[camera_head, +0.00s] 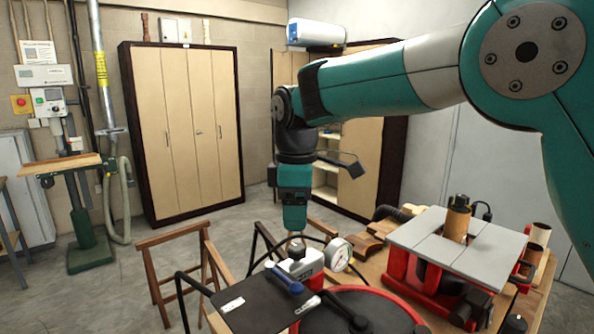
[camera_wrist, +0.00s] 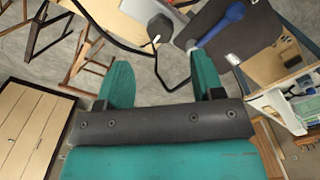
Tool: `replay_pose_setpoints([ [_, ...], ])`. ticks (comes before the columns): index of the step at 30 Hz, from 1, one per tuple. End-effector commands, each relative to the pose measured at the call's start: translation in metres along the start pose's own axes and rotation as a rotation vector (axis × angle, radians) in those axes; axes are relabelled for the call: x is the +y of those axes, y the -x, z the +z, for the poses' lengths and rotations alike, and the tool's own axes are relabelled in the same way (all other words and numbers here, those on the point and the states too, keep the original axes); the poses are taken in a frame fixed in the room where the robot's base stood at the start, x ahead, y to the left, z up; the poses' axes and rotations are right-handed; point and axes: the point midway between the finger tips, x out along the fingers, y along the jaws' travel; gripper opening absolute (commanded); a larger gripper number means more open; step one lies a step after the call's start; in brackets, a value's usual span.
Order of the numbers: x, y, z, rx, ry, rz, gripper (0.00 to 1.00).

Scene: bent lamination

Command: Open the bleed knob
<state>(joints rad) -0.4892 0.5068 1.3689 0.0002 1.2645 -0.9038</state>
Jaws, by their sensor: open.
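My gripper (camera_head: 294,230) points straight down above the small red-and-white valve unit (camera_head: 301,264) on the bench. In the wrist view its two teal fingers (camera_wrist: 161,68) are spread apart with nothing gripped. A dark round knob (camera_wrist: 160,27) with a pale mark lies beyond the fingertips, apart from them; it may be the bleed knob, but its label cannot be read. In the head view a small knob-like top (camera_head: 296,247) shows just under the gripper, partly hidden. A blue-handled lever (camera_head: 285,278) lies beside the unit and also shows in the wrist view (camera_wrist: 222,26).
A round gauge (camera_head: 338,254) and black hoses stand close to the gripper. A black plate (camera_head: 250,303) with white labels and a red-rimmed dark disc (camera_head: 360,314) are in front. A red-based machine (camera_head: 455,251) is at right. Wooden trestles (camera_head: 180,262) stand left.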

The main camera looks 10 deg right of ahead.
Motion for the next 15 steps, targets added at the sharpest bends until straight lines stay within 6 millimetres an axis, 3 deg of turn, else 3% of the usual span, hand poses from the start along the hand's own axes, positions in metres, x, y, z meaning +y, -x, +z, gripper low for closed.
replay_pose_setpoints([
  [9,0.001,0.075,0.000,0.002,-0.001,0.002,0.61],
  [15,0.001,0.099,0.000,-0.001,-0.001,-0.001,0.61],
])
